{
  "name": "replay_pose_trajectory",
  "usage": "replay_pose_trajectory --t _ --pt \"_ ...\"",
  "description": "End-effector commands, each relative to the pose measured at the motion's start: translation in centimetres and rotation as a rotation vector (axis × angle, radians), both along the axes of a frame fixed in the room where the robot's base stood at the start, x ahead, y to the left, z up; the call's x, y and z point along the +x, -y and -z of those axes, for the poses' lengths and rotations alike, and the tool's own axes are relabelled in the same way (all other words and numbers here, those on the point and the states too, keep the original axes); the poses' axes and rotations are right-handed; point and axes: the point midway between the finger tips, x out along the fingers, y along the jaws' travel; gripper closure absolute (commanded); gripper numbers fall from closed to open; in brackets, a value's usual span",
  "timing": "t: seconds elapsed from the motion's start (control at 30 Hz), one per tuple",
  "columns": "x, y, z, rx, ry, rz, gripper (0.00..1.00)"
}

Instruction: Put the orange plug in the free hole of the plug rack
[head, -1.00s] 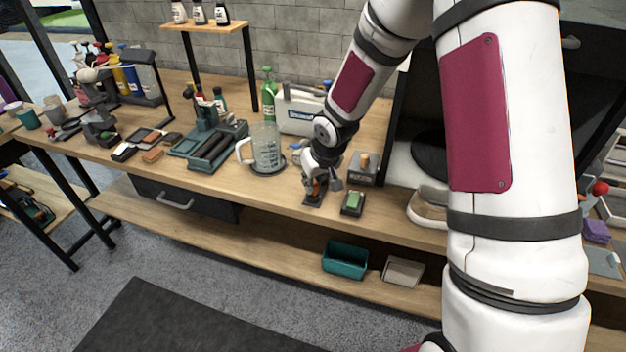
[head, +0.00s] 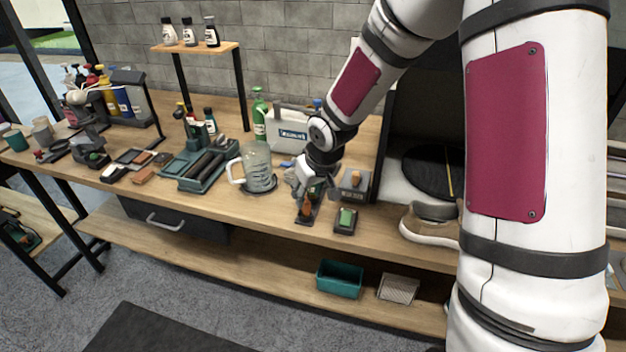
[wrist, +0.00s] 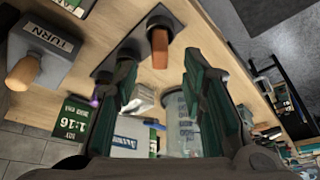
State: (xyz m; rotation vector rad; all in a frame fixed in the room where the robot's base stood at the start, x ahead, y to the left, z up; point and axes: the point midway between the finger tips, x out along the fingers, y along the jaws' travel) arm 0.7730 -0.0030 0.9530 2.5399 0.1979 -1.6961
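The orange plug (wrist: 160,48) stands upright in the dark plug rack (wrist: 178,15), at the rack's end near the top of the wrist view. In the head view the plug (head: 306,208) stands on the rack near the table's front edge. My gripper (wrist: 160,62) is open, its two dark green fingers spread with nothing held between them. The plug lies beyond the fingertips, in line with the gap, seemingly clear of them. The left finger covers part of the rack's other end, so I cannot tell how its holes stand there.
A grey block marked TURN with a wooden knob (wrist: 22,73) stands beside the rack. A green-topped dark block (head: 346,219) is right of the rack, and a clear measuring jug (head: 258,168) left of it. A shoe (head: 430,226) lies farther right. A narrow table strip in front is clear.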

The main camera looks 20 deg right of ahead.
Motion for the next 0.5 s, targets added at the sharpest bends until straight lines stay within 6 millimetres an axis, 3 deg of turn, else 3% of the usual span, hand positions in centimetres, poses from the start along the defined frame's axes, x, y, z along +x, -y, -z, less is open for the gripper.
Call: replay_pose_trajectory --t 0.2,0.5 --pt "-1.5 0.4 -3.7 -0.002 0.003 0.002 0.62" --pt "-2.5 0.5 -6.2 -0.001 0.001 0.0 0.62"
